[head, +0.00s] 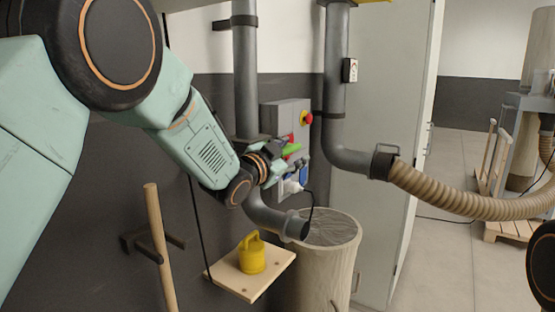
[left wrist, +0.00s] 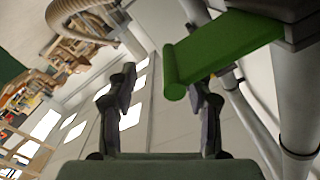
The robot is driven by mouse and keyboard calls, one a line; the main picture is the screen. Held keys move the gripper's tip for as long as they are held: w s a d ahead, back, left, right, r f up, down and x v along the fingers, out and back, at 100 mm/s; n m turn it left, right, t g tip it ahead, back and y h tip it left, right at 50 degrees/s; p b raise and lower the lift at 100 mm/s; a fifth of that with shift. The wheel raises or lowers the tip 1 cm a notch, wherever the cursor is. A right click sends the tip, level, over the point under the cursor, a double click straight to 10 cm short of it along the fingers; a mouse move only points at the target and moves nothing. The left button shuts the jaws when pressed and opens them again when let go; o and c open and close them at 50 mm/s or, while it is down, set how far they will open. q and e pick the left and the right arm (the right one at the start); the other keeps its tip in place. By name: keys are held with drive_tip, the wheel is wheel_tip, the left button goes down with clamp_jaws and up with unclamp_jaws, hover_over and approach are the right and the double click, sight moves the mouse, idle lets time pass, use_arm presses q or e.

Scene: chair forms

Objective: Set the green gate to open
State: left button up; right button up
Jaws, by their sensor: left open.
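The green gate (head: 291,149) shows as a small green tab by the grey pipe and the grey control box in the head view. In the left wrist view the green gate (left wrist: 215,52) is a flat plate with a rounded outer edge, slotted into a dark holder at upper right. My left gripper (head: 290,168) is open and empty, just below the tab in the head view. In the wrist view the gripper (left wrist: 165,88) has the plate's rounded edge between its fingers, overlapping the right finger; I cannot tell if they touch. My right gripper is out of view.
The grey control box (head: 288,113) has a red knob and a socket with a white plug (head: 293,186). Below, a yellow weight (head: 252,254) stands on a wooden shelf (head: 225,272) beside a dust bag (head: 335,265). A ribbed hose (head: 450,200) crosses at right.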

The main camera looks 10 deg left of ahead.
use_arm(q)
drive_tip(key=v, duration=1.1)
drive_tip(key=shift+a, duration=0.2)
drive_tip(key=shift+s, duration=0.1)
drive_tip(key=shift+c, duration=0.4)
